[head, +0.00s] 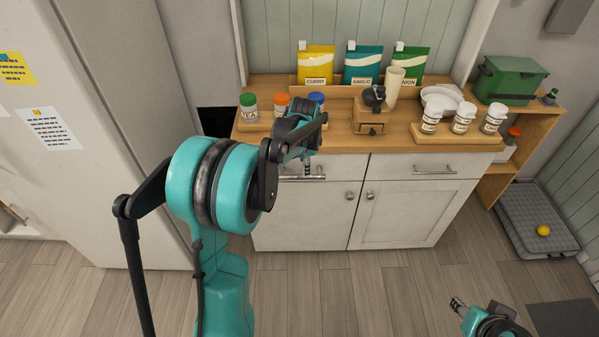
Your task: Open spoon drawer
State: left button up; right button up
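A white cabinet with a wooden top has two drawers side by side above two doors. The left drawer front (344,170) is partly hidden behind my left arm, and its metal handle (318,177) shows just past the arm. The right drawer front (393,167) has a bar handle (434,170) and looks closed. Nothing visible marks which is the spoon drawer. My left gripper (307,168) is at the left drawer's handle; whether it touches or grips it is unclear. My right gripper (458,304) is low at the bottom right, over the floor, away from the cabinet.
The counter holds capped jars (248,105), spice pouches (362,66), a dark-topped grinder (374,97), a cup (394,86) and white jars (463,118) on a board. A green box (509,79) stands right. A fridge (112,75) is left. Floor before the doors is clear.

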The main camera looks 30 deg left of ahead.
aim_at(300, 175)
pick_arm(q)
jog(key=shift+m+g, duration=0.4)
jog(key=shift+m, duration=0.5)
jog(key=w+a+f+b, duration=0.1)
jog(key=f, duration=0.3)
jog(key=w+a+f+b, duration=0.1)
jog(key=w+a+f, duration=0.1)
jog(key=f, duration=0.1)
jog(key=w+a+f, duration=0.1)
jog(key=f, duration=0.3)
jog(key=shift+w+a+f+b, duration=0.15)
jog(key=shift+f+b, duration=0.15)
jog(key=shift+b, duration=0.1)
grip_shut()
